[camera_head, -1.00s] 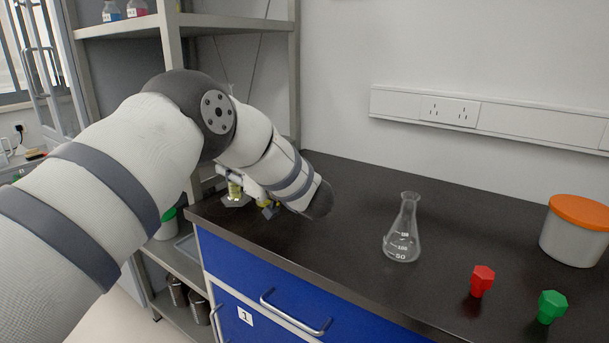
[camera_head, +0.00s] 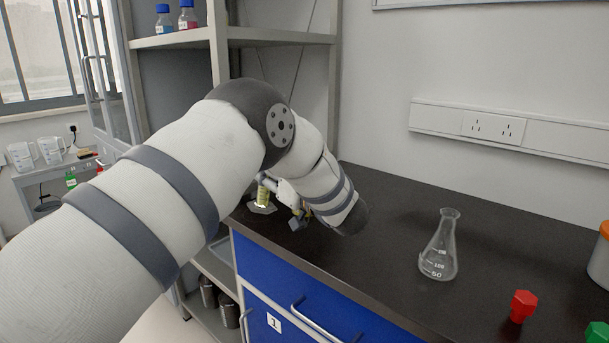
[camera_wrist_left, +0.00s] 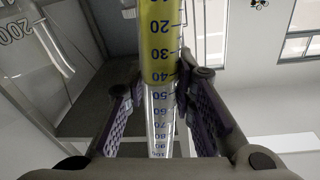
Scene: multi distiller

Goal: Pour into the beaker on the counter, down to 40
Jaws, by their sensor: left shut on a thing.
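My left gripper (camera_head: 296,214) is at the counter's left end, partly hidden by my wrist. It is shut on a clear graduated cylinder (camera_head: 263,193) with yellow liquid and a hexagonal base, which looks about upright. In the left wrist view the cylinder (camera_wrist_left: 161,40) runs between the fingers; the edge of the yellow liquid lies close to the 40 mark. A clear vessel marked 200 (camera_wrist_left: 18,35) shows at upper left there; I cannot tell where it stands. A conical flask (camera_head: 439,250), apparently empty, stands on the dark counter (camera_head: 385,285). My right gripper is not in view.
A red stopper (camera_head: 522,306), a green stopper (camera_head: 597,333) and a tub with an orange lid (camera_head: 601,258) are at the right. A shelf rack (camera_head: 222,60) stands behind my arm. Jugs (camera_head: 50,150) stand on a far table. Counter between gripper and flask is clear.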

